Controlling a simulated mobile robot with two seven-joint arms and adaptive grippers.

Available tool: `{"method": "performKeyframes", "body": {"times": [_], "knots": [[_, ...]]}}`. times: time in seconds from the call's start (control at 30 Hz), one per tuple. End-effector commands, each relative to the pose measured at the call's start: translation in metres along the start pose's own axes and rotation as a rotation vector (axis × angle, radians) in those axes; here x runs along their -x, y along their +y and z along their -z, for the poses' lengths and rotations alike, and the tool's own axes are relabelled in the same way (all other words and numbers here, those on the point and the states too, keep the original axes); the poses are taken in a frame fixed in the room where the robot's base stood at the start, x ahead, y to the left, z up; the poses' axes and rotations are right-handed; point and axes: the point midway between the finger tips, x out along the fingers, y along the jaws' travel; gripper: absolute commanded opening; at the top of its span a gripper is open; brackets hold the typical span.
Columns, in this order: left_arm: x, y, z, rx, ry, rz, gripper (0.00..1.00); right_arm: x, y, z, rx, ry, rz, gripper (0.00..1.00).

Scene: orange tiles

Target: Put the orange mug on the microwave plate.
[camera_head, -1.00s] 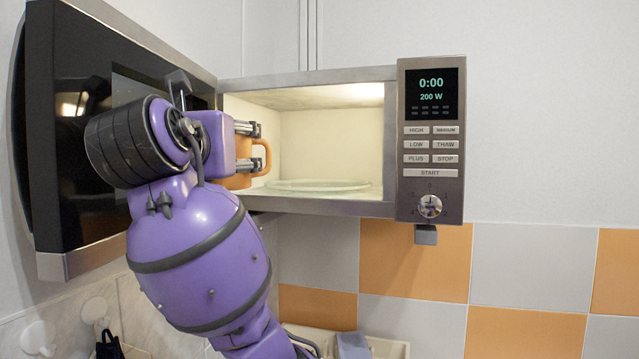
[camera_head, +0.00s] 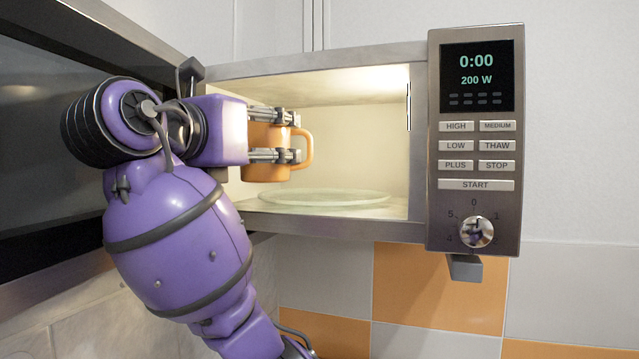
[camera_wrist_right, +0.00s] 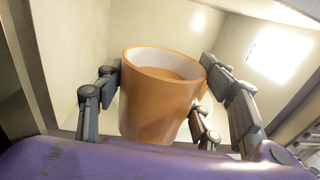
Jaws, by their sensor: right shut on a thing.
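The orange mug (camera_head: 268,142) is upright in my right gripper (camera_head: 284,138), inside the left part of the microwave opening in the head view. Its handle points right. The gripper is shut on the mug's sides. In the right wrist view, the mug (camera_wrist_right: 158,105) sits between the fingers of my right gripper (camera_wrist_right: 160,95) and holds a brown content. The microwave plate (camera_head: 340,197), a clear glass disc, lies on the cavity floor below and right of the mug. The mug is apart from and above the plate. My left gripper is out of view.
The microwave door (camera_head: 75,120) stands open at the left, close beside my right arm. The control panel (camera_head: 475,140) is at the right of the opening and reads 0:00 and 200 W. The cavity's right side above the plate is free.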

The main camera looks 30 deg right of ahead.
Motion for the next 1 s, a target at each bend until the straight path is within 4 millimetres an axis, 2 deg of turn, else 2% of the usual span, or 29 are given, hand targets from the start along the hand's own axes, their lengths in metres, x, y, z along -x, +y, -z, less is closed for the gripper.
{"method": "performKeyframes", "body": {"times": [0.27,0.6,0.8,1.0], "knots": [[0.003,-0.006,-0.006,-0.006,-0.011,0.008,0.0,-0.067,-0.002,-0.001,0.0,0.0,0.003,0.08],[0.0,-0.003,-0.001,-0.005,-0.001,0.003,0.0,-0.148,-0.002,-0.002,-0.003,-0.002,0.001,0.08],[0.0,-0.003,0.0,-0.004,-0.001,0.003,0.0,-0.169,-0.001,-0.003,-0.003,-0.003,0.0,0.08],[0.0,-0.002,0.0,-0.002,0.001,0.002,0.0,-0.17,0.0,0.013,-0.002,-0.003,-0.003,0.08]]}}
